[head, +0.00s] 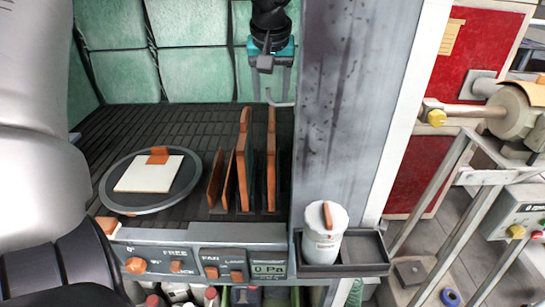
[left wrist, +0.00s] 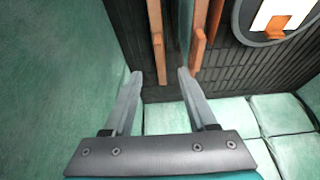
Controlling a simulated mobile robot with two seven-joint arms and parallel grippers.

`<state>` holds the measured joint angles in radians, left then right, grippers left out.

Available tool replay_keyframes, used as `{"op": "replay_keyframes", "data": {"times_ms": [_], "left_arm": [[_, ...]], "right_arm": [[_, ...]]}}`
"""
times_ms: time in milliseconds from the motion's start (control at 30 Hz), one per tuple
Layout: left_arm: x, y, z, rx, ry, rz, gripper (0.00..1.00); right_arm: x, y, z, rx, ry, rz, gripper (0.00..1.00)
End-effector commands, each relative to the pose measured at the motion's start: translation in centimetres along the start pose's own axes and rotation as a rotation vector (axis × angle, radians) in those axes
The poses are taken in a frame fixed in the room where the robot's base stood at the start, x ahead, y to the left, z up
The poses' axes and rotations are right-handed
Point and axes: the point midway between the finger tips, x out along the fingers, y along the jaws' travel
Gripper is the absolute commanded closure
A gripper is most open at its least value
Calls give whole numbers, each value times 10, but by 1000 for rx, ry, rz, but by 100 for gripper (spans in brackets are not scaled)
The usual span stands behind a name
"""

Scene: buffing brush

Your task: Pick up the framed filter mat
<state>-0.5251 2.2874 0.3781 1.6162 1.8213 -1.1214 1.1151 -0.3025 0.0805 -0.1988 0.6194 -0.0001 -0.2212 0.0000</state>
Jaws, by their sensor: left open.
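Several orange-edged framed panels stand upright in a dark rack; I cannot tell for sure which is the framed filter mat. The rightmost panel (head: 271,160) in the head view also shows in the left wrist view (left wrist: 157,40). A taller panel (head: 243,165) stands left of it, also in the left wrist view (left wrist: 198,45). My left gripper (head: 270,98) hangs at the back of the bench, open and empty. In the left wrist view its fingertips (left wrist: 160,74) lie either side of the rightmost panel's near end, apparently without touching it. My right gripper is not in view.
A white square with an orange tab (head: 150,175) lies on a round grey plate (head: 190,185) at left. A grey post (head: 335,110) stands right of the rack. A white canister (head: 323,240) sits on a small tray (head: 372,262). Green padding (head: 200,75) lines the back.

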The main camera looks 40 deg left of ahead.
Motion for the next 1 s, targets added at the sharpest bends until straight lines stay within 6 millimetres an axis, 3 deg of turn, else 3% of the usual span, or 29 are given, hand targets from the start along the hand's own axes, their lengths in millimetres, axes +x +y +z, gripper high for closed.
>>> {"op": "replay_keyframes", "data": {"times_ms": [100, 367, 600, 1000], "left_arm": [[22, 0, 0, -1, -2, -1, 43], [40, -1, 0, -1, 0, -2, 43], [74, -1, 0, -1, -2, -3, 43], [84, 0, 0, -1, 1, 1, 45]], "right_arm": [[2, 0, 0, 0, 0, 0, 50], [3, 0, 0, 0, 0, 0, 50], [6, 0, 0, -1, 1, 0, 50], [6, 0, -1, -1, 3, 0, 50]]}}
